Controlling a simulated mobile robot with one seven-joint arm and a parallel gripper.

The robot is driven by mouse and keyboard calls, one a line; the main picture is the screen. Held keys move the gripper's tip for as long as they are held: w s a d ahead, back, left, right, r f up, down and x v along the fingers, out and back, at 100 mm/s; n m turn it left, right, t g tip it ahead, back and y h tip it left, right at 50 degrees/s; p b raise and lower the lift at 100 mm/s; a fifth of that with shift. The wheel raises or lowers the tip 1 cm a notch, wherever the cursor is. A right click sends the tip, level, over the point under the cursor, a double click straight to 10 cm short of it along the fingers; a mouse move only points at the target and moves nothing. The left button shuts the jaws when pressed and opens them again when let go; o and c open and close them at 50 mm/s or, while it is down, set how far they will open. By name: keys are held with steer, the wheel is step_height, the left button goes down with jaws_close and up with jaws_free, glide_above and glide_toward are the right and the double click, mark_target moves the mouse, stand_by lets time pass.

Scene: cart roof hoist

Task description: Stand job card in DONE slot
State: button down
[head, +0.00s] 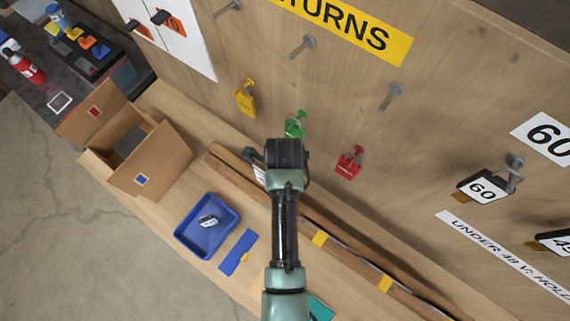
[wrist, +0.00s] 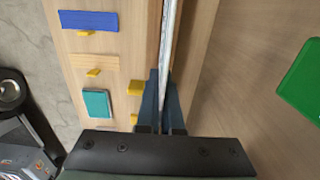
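My gripper (head: 259,162) is over the far-left part of the long brown slotted rail (head: 362,267). A small white piece, which looks like the job card (head: 259,174), shows beside it in the head view. In the wrist view my gripper's dark fingers (wrist: 164,100) are close together around a thin pale strip, seen almost edge-on, which appears to be the card (wrist: 170,40). The strip looks upright. Yellow tabs (head: 320,238) sit along the rail. No DONE label is legible, and my arm hides part of the rail. I cannot tell whether the card touches the rail.
A cardboard box (head: 150,165) and a blue tray (head: 208,224) holding a small object stand left on the bench. A blue strip (head: 238,253) and a teal piece (head: 320,309) lie nearby. Yellow, green (head: 295,125) and red (head: 349,162) tags hang on the wall board behind.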

steer(key=shift+f, duration=0.1)
steer(key=shift+d+f+b, duration=0.1)
steer(key=shift+f+b, duration=1.95)
steer(key=shift+f, duration=0.75)
steer(key=shift+f, duration=0.3)
steer(key=shift+f+b, duration=0.85)
steer(key=shift+f, duration=0.25)
steer(key=shift+f, duration=0.15)
steer(key=c, duration=0.5)
jaws_free()
